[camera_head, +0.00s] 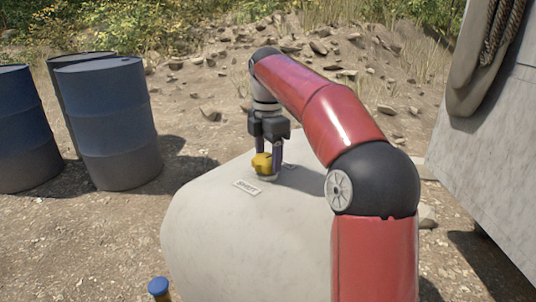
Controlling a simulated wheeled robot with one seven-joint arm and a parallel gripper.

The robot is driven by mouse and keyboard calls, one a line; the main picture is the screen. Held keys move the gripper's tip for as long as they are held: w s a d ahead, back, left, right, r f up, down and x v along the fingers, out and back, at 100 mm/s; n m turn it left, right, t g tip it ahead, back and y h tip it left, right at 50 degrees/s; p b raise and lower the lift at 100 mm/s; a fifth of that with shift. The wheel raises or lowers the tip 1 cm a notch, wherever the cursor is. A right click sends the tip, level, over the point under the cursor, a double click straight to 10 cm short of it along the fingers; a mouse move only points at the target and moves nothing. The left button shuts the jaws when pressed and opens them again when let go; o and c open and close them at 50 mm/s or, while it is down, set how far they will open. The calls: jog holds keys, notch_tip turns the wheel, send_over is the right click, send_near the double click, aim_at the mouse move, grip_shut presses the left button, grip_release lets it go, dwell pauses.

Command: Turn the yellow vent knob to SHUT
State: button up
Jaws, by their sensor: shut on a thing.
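The yellow vent knob (262,162) stands on top of the pale tank (215,235). My gripper (267,160) points down from above and is shut on the knob, with a finger visible on either side of it. A small white label (246,187) lies on the tank in front of the knob; its lettering is too small to read surely. Part of another label (290,166) shows to the right, behind the fingers. My fingers partly cover the knob, so I cannot tell which way it points.
Several blue drums (108,120) stand on the ground at the left. A blue-capped post (158,288) rises at the bottom, left of the tank's front. A grey panel with a hanging rope (500,40) stands at the right. Rocky ground lies behind the tank.

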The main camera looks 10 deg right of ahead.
jog(key=m, duration=0.8)
jog(key=shift+s+m, duration=0.15)
jog(key=shift+m, duration=0.15)
jog(key=m, duration=0.4)
jog(key=shift+a, duration=0.1)
jog(key=m, duration=0.5)
jog(key=shift+s, duration=0.1)
jog(key=m, duration=0.4)
jog(key=shift+a, duration=0.15)
jog(key=m, duration=0.5)
jog(key=shift+a, duration=0.1)
jog(key=m, duration=0.4)
jog(key=shift+a+m, duration=0.1)
jog(key=shift+m, duration=2.1)
